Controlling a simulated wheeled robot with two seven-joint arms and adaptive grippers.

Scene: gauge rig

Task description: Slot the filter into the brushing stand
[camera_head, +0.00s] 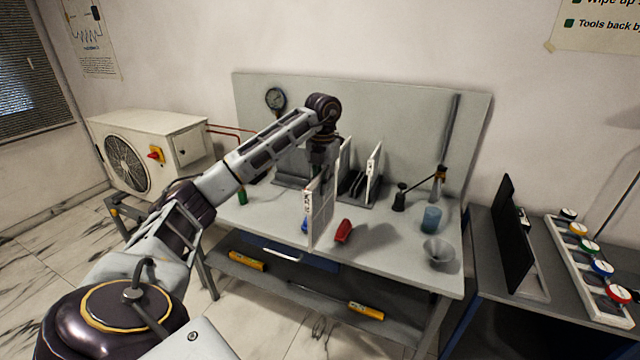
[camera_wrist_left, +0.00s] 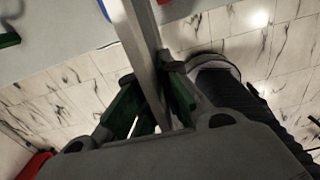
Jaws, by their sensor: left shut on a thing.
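A flat, pale filter panel (camera_head: 322,212) stands upright on edge over the middle of the workbench. My left gripper (camera_head: 322,165) is above it, shut on its upper part. In the left wrist view, the fingers (camera_wrist_left: 152,105) close on both sides of the grey panel (camera_wrist_left: 140,45). The dark slotted stand (camera_head: 354,188) is right of and behind the held panel, and another pale upright panel (camera_head: 374,172) is in it. The held panel appears apart from the stand. Whether its lower edge touches the bench is unclear. My right gripper is not in view.
A red object (camera_head: 343,231) lies close right of the panel on the workbench (camera_head: 385,255). A hand pump (camera_head: 400,198), blue cup (camera_head: 431,219) and grey funnel (camera_head: 438,251) stand farther right. A back panel (camera_head: 410,120) rises behind.

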